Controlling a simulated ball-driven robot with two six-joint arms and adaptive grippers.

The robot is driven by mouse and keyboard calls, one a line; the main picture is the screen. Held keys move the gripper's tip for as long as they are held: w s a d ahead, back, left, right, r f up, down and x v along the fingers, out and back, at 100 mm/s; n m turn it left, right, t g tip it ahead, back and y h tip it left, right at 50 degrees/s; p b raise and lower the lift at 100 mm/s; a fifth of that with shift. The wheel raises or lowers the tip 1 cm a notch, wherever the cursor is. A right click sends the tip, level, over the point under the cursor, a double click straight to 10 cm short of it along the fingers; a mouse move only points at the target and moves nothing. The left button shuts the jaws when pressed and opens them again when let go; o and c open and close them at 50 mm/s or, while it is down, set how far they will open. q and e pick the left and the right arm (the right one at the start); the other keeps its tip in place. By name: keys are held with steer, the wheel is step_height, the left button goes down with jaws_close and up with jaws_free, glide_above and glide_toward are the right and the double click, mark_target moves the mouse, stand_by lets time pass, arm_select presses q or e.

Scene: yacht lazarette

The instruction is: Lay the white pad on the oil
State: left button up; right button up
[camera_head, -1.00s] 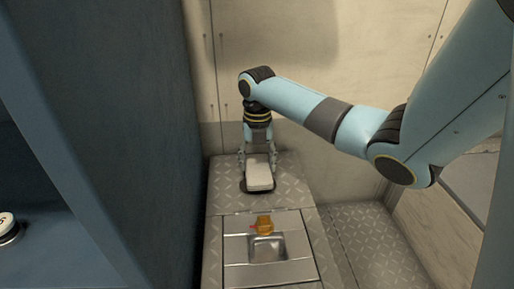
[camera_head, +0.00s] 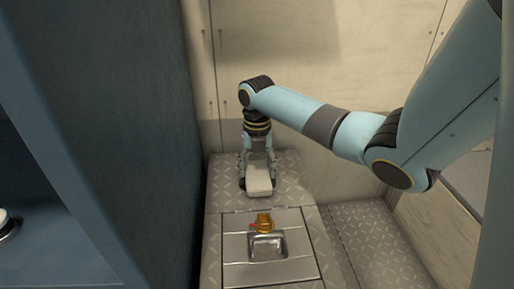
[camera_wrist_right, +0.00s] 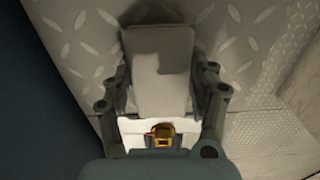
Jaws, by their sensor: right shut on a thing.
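The white pad (camera_head: 259,181) is a thick rounded block. My right gripper (camera_head: 258,163) is shut on it and holds it over the diamond-plate ledge. A dark patch, which looks like the oil (camera_head: 242,186), shows on the ledge at the pad's sides; the pad hides its middle. In the right wrist view the pad (camera_wrist_right: 160,72) lies between the fingers of my right gripper (camera_wrist_right: 164,90). I cannot tell whether the pad touches the ledge. My left gripper is out of view.
In front of the pad, a metal panel has a square recess (camera_head: 267,246) with an amber fitting (camera_head: 264,222) with a red part at its back edge. A dark blue wall (camera_head: 120,110) stands close on the left. A lower diamond-plate floor (camera_head: 370,240) is clear on the right.

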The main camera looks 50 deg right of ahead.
steer(key=o, duration=1)
step_height(320, 180, up, 12)
